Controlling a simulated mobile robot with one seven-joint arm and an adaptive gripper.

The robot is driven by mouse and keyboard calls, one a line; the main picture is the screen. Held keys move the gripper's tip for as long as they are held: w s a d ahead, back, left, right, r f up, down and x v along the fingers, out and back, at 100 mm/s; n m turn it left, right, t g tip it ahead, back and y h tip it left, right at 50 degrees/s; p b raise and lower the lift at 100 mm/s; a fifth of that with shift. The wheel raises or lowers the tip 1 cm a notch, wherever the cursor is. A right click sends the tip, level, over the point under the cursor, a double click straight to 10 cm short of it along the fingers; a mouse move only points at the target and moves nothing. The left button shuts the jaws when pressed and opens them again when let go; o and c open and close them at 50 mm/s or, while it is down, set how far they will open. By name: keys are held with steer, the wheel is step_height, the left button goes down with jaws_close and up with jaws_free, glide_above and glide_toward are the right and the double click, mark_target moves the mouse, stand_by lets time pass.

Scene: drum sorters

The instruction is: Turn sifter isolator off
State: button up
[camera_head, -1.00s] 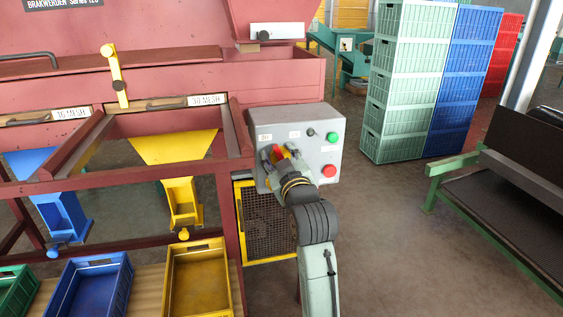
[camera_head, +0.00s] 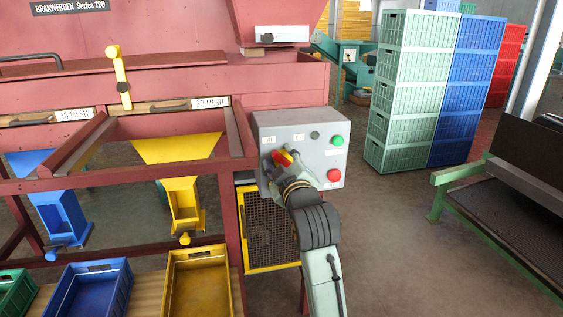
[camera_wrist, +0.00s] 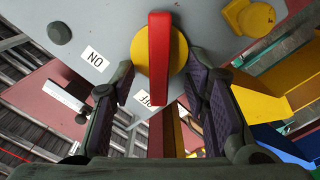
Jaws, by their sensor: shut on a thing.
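The sifter isolator is a red bar handle (camera_wrist: 160,60) on a yellow disc (camera_wrist: 178,60), mounted on a grey control box (camera_head: 262,122). In the wrist view the bar stands vertical, its lower end over the edge of the OFF label (camera_wrist: 146,98). The ON label (camera_wrist: 95,58) is to the left, clear of the bar. My gripper (camera_wrist: 160,80) has a finger on each side of the bar and is shut on the handle. In the head view my gripper (camera_head: 282,162) is at the box's lower left, with the red handle (camera_head: 284,157) partly hidden.
The box also carries a green button (camera_head: 337,140), a red button (camera_head: 334,176) and a dark round knob (camera_head: 315,135). A yellow mesh guard (camera_head: 268,232) is below. Stacked crates (camera_head: 408,90) stand behind right, and a conveyor (camera_head: 510,215) at right. Open floor lies between.

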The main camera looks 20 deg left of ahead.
steer(key=shift+d+r, duration=0.1)
steer(key=shift+d, duration=0.05)
steer(key=o, duration=1.1)
steer(key=shift+o, duration=0.2)
steer(key=v, duration=0.7)
steer(key=shift+s, duration=0.2)
steer(key=shift+d, duration=0.1)
